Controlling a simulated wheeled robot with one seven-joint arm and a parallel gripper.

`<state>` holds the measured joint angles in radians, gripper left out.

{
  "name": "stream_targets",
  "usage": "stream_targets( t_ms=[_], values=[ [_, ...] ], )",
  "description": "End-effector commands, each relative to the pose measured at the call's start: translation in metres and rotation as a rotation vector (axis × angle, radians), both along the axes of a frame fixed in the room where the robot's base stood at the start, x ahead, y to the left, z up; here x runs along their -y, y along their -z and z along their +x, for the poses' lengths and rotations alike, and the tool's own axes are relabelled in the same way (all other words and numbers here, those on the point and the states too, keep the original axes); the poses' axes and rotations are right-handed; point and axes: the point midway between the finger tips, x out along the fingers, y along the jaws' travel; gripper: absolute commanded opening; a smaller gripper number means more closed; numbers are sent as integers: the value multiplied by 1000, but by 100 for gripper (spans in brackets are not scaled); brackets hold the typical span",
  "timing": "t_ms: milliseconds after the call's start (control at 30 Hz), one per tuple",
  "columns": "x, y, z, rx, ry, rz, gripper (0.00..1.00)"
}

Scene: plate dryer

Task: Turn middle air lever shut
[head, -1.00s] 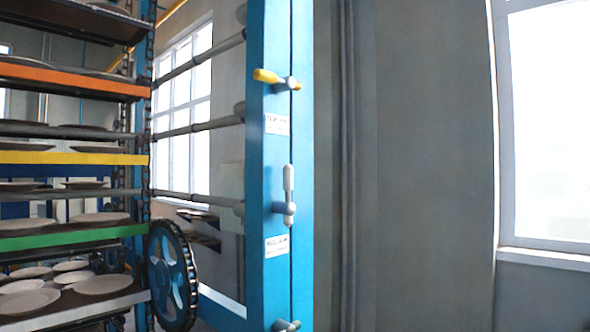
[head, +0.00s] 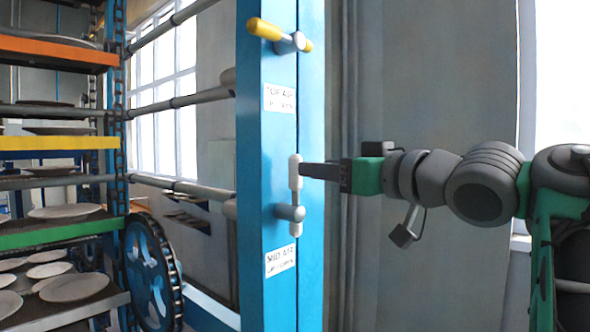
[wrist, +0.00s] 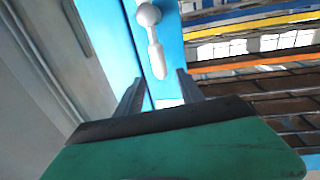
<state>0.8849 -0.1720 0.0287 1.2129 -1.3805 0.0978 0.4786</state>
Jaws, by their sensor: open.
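The middle air lever (head: 296,172) is a white-grey handle on a round grey hub, on the blue post (head: 265,155). Its handle points straight up, above a label (head: 280,260) that seems to read MID AIR. My gripper (head: 304,170) comes in from the right, level with the handle, its tips at or very near it. In the wrist view my gripper (wrist: 158,80) has its two fingers spread, and the lever (wrist: 156,50) points its free end toward the gap between them. I cannot tell whether they touch.
A yellow-handled lever (head: 280,35) sits higher on the post, above a TOP AIR label (head: 280,98). A rack of plates (head: 55,143) and a blue wheel (head: 150,270) stand left. Grey pipes run behind the post. A grey wall and a window are on the right.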

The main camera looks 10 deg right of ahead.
Motion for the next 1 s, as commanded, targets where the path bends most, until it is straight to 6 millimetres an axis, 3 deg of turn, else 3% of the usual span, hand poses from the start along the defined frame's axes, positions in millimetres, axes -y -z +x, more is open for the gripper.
stream_targets(
  t_ms=[500,767,1000],
  values=[
    [-36,0,67,-12,-3,12,45],
    [-36,1,70,-11,1,11,45],
    [-36,1,70,-11,3,11,27]
  ],
)
